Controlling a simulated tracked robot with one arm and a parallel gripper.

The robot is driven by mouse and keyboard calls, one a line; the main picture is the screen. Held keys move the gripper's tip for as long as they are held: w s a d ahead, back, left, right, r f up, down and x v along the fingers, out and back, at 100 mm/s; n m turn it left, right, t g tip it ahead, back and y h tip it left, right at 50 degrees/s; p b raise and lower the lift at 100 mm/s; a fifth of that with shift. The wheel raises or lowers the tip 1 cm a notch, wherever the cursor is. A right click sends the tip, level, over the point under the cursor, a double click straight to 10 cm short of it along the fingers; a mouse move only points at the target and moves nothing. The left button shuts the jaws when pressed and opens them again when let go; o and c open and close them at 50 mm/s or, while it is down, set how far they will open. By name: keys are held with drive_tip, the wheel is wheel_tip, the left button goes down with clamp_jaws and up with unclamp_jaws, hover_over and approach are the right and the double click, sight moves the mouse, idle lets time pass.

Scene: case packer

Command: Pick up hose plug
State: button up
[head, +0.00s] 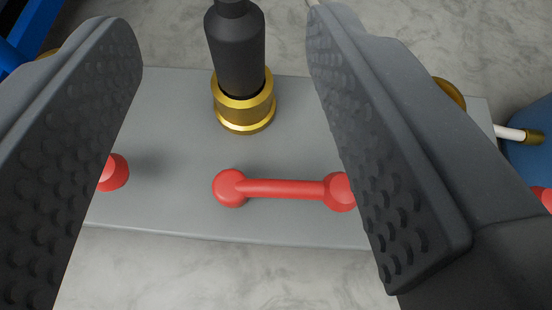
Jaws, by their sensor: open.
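The hose plug (238,55) is a black cylinder standing on a brass fitting (244,108) at the back of a grey panel. My gripper (350,275) is open, with one dark, dimpled finger at the left and one at the right of the picture. The plug shows in the gap between the fingers, toward the far end, and neither finger touches it. The top of the plug is cut off by the picture's upper edge.
A red handle (285,189) lies on the grey panel (180,200) in front of the fitting. A red knob (113,173) shows beside the left finger. Another brass fitting (450,93) and a white-and-brass piece (518,133) are at the right, partly hidden. Marble-like floor (200,270) surrounds the panel.

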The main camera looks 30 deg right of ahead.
sight(233, 4)
drive_tip(key=w+f+b, duration=0.1)
drive_tip(key=w+d+f+b, duration=0.1)
drive_tip(key=f, duration=0.1)
drive_tip(key=w+d+f, duration=0.1)
drive_tip(key=w, duration=0.1)
drive_tip(key=shift+w+d+f+b, duration=0.1)
drive_tip(key=shift+d+f+b, duration=0.1)
drive_tip(key=shift+b, duration=0.2)
drive_tip(key=shift+w+a+r+b+x, duration=0.1)
drive_tip(key=shift+b+x, duration=0.4)
drive_tip(key=shift+x, duration=0.55)
drive_tip(key=shift+w+a+r+b+x, duration=0.1)
drive_tip(key=shift+b+x, duration=0.35)
drive_tip(key=shift+x, duration=0.6)
drive_tip(key=shift+w+a+r+b+x, duration=0.1)
drive_tip(key=shift+b+x, duration=0.4)
drive_tip(key=shift+x, duration=0.55)
drive_tip(key=shift+s, duration=0.1)
clamp_jaws()
